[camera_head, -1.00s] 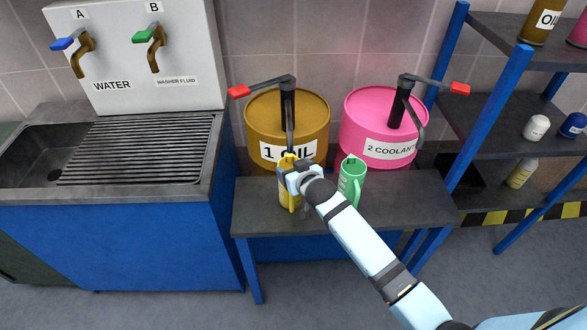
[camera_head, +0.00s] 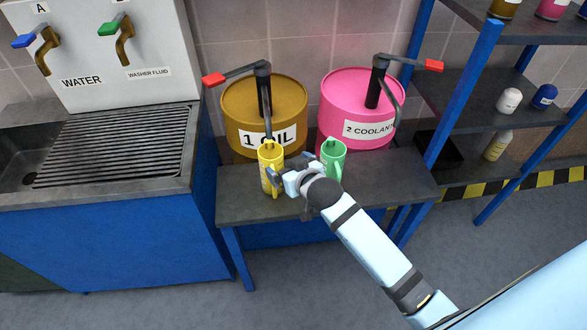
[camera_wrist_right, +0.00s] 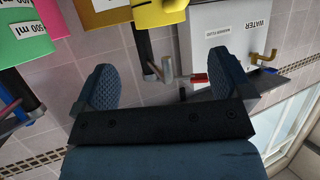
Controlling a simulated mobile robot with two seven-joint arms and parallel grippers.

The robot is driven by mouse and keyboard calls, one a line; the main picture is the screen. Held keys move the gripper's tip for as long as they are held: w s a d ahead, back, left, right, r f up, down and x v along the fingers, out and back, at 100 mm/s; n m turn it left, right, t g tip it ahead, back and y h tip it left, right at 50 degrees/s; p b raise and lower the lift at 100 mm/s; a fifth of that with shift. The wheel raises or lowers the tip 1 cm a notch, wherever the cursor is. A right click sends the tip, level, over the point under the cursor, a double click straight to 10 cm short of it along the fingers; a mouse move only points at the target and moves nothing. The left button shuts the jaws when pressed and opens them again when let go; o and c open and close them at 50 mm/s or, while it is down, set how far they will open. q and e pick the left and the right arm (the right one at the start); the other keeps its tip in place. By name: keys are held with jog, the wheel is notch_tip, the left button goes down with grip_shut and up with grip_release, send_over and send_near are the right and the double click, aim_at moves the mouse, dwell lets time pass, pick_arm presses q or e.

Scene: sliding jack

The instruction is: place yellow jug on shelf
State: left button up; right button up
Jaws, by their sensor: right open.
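The yellow jug (camera_head: 266,176) stands upright on the low bench (camera_head: 390,178) in front of the brown oil drum. My right gripper (camera_head: 277,178) is at the jug's right side in the head view, close to its handle. I cannot tell there whether they touch. In the right wrist view the gripper (camera_wrist_right: 158,85) has its two fingers wide apart with nothing between them. The yellow jug (camera_wrist_right: 158,12) shows beyond the fingertips at the top edge, partly cut off. The shelf (camera_head: 470,108), a blue-posted rack with dark boards, stands at the right. My left gripper is out of view.
A green jug (camera_head: 333,155) stands right of the yellow one, close to my right wrist. The oil drum (camera_head: 285,100) and pink coolant drum (camera_head: 345,95) stand behind, with pump levers above. Bottles (camera_head: 508,100) occupy parts of the rack. A sink unit (camera_head: 110,150) is at the left.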

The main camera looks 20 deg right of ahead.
jog(key=s+a+f+n+g+y, duration=0.1)
jog(key=s+f, duration=0.5)
jog(key=s, duration=0.6)
jog(key=s+a+f+g, duration=0.1)
jog(key=s+f, duration=0.6)
jog(key=s, duration=0.5)
jog(key=shift+s+f+n+y, duration=0.2)
jog(key=shift+s+n+y, duration=0.1)
jog(key=shift+n+y, duration=0.1)
jog(key=shift+r, duration=0.1)
notch_tip(320, 180, up, 8)
jog(key=p, duration=0.9)
jog(key=shift+d+r+g, duration=0.15)
jog(key=shift+d+g, duration=0.1)
jog(key=shift+g, duration=0.05)
jog(key=shift+a+r, duration=0.1)
jog(key=shift+r, duration=0.15)
